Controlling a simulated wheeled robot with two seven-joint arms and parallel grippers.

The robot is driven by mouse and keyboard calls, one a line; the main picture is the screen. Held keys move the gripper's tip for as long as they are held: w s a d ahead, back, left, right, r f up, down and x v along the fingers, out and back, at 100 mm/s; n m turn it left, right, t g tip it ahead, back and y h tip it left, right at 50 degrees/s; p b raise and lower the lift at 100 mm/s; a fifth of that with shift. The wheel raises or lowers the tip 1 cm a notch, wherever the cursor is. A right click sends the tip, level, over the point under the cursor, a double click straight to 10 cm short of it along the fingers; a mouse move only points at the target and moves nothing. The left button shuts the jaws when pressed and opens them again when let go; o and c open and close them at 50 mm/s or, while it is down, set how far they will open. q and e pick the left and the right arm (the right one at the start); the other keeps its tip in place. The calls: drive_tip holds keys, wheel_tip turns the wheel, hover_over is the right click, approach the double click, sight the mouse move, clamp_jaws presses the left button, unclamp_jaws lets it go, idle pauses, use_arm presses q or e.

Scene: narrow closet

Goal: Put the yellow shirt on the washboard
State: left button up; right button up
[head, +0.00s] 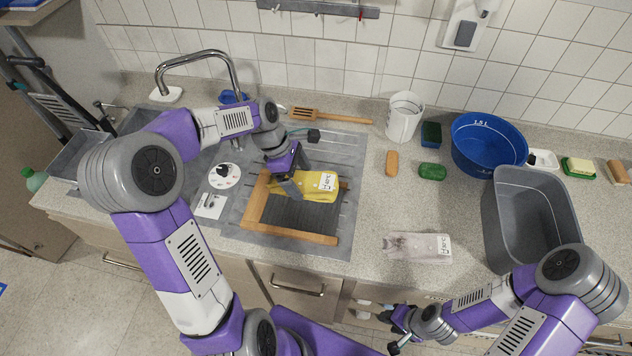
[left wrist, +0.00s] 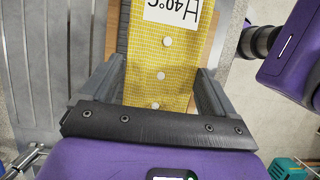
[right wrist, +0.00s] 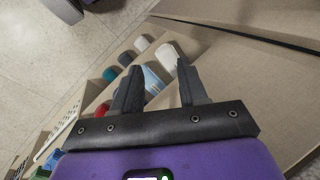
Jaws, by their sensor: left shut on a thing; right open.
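The yellow shirt (head: 318,185) is folded flat, with a white label reading 40°C, and lies over the upper part of the washboard (head: 290,236). The washboard has a wooden frame and a dark ribbed middle, and lies on the grey draining area. My left gripper (head: 292,189) is at the shirt's left end, shut on it. In the left wrist view the buttoned yellow shirt (left wrist: 160,60) runs between the two fingers. My right gripper (right wrist: 158,75) is open and empty, low in front of the counter in the head view (head: 397,325).
A folded grey-white cloth (head: 418,247) lies on the counter right of the washboard. The faucet (head: 200,58) rises behind my left arm. Several bottles (right wrist: 143,43) show below my right gripper.

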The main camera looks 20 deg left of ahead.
use_arm(q)
drive_tip(key=shift+w+f, duration=0.1)
drive_tip(key=shift+f, duration=0.15)
drive_tip(key=b, duration=0.1)
hover_over(306, 206)
drive_tip(key=a, duration=0.2)
drive_tip(key=f, duration=0.4)
drive_tip(key=shift+s+d+f, duration=0.2)
drive_tip(key=shift+d+f, duration=0.05)
wheel_tip(306, 206, down, 5)
drive_tip(key=shift+r+b, duration=0.1)
drive_tip(key=shift+b, duration=0.3)
drive_tip(key=o, duration=0.9)
drive_tip(key=shift+a+r, duration=0.15)
drive_tip(key=shift+r, duration=0.2)
drive_tip(key=p+v, duration=0.2)
drive_tip(key=v, duration=0.9)
drive_tip(key=shift+a+r, duration=0.15)
